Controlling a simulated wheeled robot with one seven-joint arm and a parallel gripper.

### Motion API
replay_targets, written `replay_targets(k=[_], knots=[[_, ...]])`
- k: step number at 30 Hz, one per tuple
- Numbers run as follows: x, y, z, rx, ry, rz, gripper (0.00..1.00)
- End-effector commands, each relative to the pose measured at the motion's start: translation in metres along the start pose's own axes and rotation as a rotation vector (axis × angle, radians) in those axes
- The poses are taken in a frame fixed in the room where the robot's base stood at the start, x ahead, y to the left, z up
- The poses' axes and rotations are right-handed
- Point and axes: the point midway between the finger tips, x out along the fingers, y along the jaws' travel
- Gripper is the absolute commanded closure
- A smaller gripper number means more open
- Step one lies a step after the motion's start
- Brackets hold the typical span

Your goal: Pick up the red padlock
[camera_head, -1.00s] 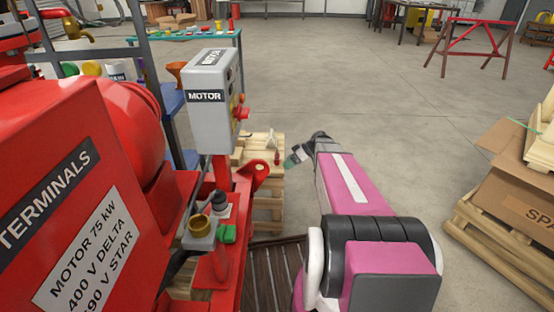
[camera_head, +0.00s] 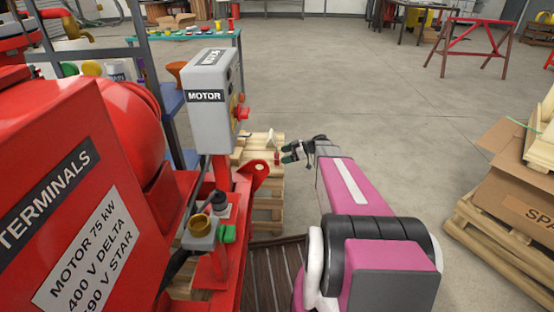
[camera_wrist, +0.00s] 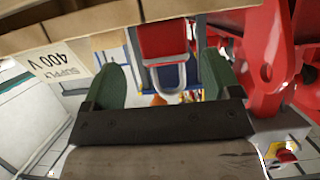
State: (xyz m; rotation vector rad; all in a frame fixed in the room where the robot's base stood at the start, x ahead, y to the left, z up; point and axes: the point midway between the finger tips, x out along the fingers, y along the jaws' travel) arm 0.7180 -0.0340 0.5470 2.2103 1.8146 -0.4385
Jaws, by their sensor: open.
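The red padlock (camera_wrist: 163,40), with a silver shackle (camera_wrist: 167,76), shows at the top middle of the wrist view, which appears upside down. In the head view a small red shape (camera_head: 277,158) on the wooden pallet looks like it. My gripper (camera_head: 289,153) is open just right of that shape, its fingers toward it. In the wrist view the green fingertips of my gripper (camera_wrist: 166,80) lie either side of the shackle in the picture. I see no contact. The depth between them is unclear.
The wooden pallet stack (camera_head: 268,205) stands beside the red pump skid. A red bracket (camera_wrist: 268,60) is close to the right finger in the wrist view. The grey motor box (camera_head: 212,110) rises at left. Open floor (camera_head: 370,110) lies beyond my arm.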

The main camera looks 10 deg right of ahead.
Motion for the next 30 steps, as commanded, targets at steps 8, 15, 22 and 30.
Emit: replay_targets(k=[8, 15, 22, 30], knots=[[0.030, -0.006, 0.001, 0.001, 0.000, -0.002, 0.17], [0.051, -0.005, 0.000, 0.001, 0.000, 0.000, 0.17], [0.051, -0.005, 0.001, 0.001, 0.000, 0.000, 0.40], [0.051, -0.005, 0.000, 0.001, 0.000, 0.000, 0.79]])
